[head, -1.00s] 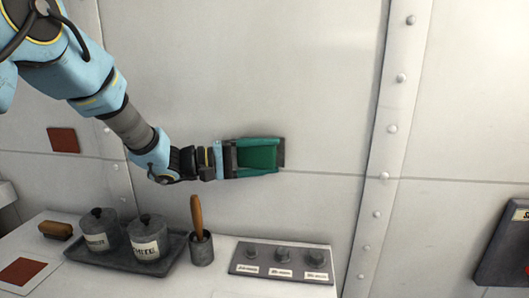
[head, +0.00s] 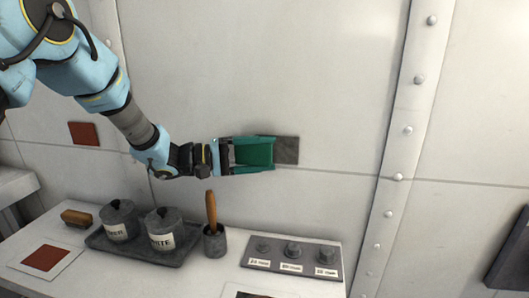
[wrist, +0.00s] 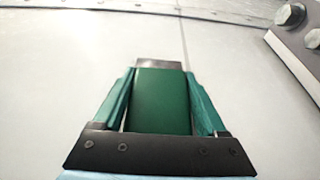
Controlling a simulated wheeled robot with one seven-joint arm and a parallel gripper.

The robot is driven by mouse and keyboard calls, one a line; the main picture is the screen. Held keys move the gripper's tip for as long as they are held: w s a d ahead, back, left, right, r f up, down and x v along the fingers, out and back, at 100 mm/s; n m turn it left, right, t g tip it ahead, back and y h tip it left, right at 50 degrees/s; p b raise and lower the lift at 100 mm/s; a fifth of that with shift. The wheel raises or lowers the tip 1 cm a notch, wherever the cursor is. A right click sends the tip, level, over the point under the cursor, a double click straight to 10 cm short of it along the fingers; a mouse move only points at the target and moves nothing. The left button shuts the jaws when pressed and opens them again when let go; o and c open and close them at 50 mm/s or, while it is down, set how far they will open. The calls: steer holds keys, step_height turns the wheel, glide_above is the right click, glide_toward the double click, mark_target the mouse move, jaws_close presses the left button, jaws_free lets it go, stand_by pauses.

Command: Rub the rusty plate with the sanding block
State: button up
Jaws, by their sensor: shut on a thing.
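My gripper (head: 272,152) is shut on a green block (head: 254,152), which I take to be the sanding block. It also shows between the teal fingers in the wrist view (wrist: 160,100). The block is at the wall, in front of a dark grey plate (head: 288,150) whose right part shows beyond it. The rest of that plate is hidden, and I cannot tell whether the block touches it. The visible part looks grey, not rusty. A rust-red square plate (head: 84,133) is on the wall at the left, well apart from my gripper.
Below stands a white bench with a brush (head: 76,218), a tray (head: 120,248) with two lidded pots, a cup (head: 214,241) holding a wooden handle, and a knob panel (head: 292,258). A rust-red square (head: 44,258) lies at the bench's left. A riveted strip (head: 408,130) runs up the wall.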

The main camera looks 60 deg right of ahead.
steer(key=a, duration=0.1)
steer(key=s+a+p, duration=0.1)
steer(key=a, duration=0.1)
steer(key=a+p, duration=0.1)
steer(key=a, duration=0.1)
steer(key=shift+s+a, duration=0.15)
steer(key=shift+s, duration=0.25)
steer(key=shift+s+a, duration=0.25)
steer(key=shift+a, duration=0.45)
steer(key=shift+s+a, duration=0.25)
steer(key=shift+a, duration=0.45)
